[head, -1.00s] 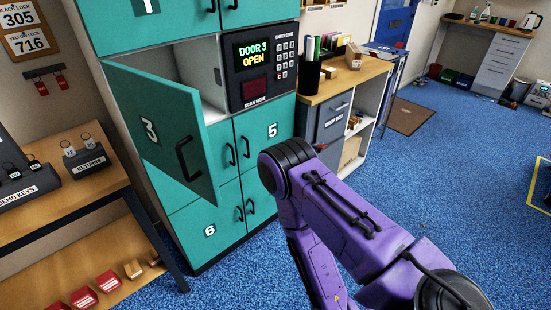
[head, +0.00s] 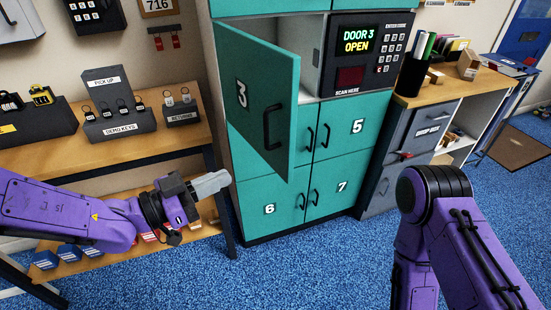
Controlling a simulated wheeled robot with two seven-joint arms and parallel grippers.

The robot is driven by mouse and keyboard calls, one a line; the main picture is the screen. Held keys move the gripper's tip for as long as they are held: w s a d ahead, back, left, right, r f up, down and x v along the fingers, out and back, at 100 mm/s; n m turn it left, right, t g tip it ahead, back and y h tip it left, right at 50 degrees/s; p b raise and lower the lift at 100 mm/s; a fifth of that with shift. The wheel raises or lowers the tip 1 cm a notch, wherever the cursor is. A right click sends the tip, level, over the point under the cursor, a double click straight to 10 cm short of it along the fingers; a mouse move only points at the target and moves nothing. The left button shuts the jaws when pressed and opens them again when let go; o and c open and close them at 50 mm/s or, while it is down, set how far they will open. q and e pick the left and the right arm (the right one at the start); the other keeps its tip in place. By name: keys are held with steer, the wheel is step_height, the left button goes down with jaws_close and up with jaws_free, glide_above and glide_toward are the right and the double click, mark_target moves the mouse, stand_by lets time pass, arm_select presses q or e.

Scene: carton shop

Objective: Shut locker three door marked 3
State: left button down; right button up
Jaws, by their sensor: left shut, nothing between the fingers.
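The teal locker door marked 3 (head: 255,105) stands swung open toward me, with its black handle (head: 271,128) on the outer face. Behind it the grey inside of locker three (head: 298,45) shows.
A wooden table (head: 70,158) with key stands is on the left, behind my left arm. Doors 5 (head: 357,127), 6 (head: 268,209) and 7 (head: 341,187) look closed. A counter (head: 445,83) with pens stands right of the lockers. Blue floor (head: 300,270) in front is clear.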

mark_target(287, 150)
arm_select(q)
steer(key=p+x, duration=0.4)
steer(key=x, duration=0.9)
steer(key=shift+w+d, duration=0.1)
steer(key=shift+w, duration=0.1)
steer(key=shift+w+d, duration=0.1)
steer(key=shift+d, duration=0.1)
